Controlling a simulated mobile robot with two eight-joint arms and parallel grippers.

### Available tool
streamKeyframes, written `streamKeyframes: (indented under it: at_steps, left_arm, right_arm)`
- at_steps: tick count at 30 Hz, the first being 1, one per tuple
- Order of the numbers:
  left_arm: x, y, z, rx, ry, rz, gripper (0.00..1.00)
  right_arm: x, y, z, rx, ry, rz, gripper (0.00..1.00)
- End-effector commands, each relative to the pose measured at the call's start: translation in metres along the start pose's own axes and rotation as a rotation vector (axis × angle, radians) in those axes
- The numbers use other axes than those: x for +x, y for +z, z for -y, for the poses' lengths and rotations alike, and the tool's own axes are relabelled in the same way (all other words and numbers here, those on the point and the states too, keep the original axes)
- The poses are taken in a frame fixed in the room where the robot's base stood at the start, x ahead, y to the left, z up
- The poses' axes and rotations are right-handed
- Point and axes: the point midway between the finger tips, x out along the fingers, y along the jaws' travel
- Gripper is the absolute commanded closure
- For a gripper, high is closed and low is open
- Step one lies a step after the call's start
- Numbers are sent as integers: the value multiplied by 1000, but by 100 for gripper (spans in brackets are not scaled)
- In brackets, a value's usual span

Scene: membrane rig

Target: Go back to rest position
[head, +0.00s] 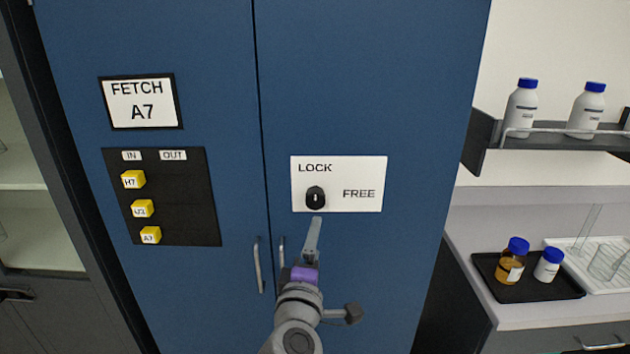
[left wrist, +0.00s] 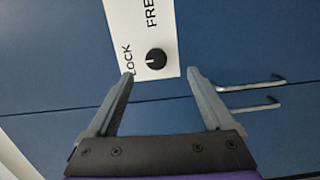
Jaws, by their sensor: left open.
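My left gripper (head: 313,228) is in front of the blue cabinet (head: 380,90), just below a black knob (head: 315,198) in the head view. In the left wrist view, the left gripper (left wrist: 160,73) has its two fingers spread with nothing between them. The knob (left wrist: 156,59) shows beyond the fingertips, apart from both. It sits on a white plate (head: 362,170) marked LOCK and FREE. Its white mark is upright in the head view, towards LOCK. My right gripper is not in view.
Two door handles (head: 259,266) are close beside my left gripper. A FETCH A7 sign (head: 141,102) and a black IN/OUT board (head: 185,210) with yellow tags are on the left door. A shelf (head: 560,147) with white bottles and a counter with a black tray (head: 532,287) stand at right.

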Motion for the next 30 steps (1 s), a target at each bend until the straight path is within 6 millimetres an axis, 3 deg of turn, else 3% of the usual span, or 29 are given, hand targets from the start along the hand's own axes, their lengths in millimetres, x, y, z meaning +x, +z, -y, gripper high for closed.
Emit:
streamKeyframes:
  at_steps: [4, 9, 12, 15, 18, 21, 30]
  left_arm:
    - [-46, -8, 54, 412, -112, 217, 13]
    - [-122, -36, 154, 854, -373, 460, 13]
    - [-169, -61, 205, 1029, -543, 570, 13]
    - [-211, -86, 243, 1146, -699, 657, 13]
    - [-244, -105, 267, 1218, -820, 720, 13]
    - [-265, -117, 280, 1254, -896, 757, 13]
    - [-274, -122, 285, 1269, -930, 776, 13]
  right_arm:
    - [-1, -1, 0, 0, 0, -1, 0]
    - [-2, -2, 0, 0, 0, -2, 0]
    - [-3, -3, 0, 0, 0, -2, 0]
    - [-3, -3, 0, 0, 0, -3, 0]
    - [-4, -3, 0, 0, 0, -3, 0]
    - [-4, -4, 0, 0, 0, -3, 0]
    - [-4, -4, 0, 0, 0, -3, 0]
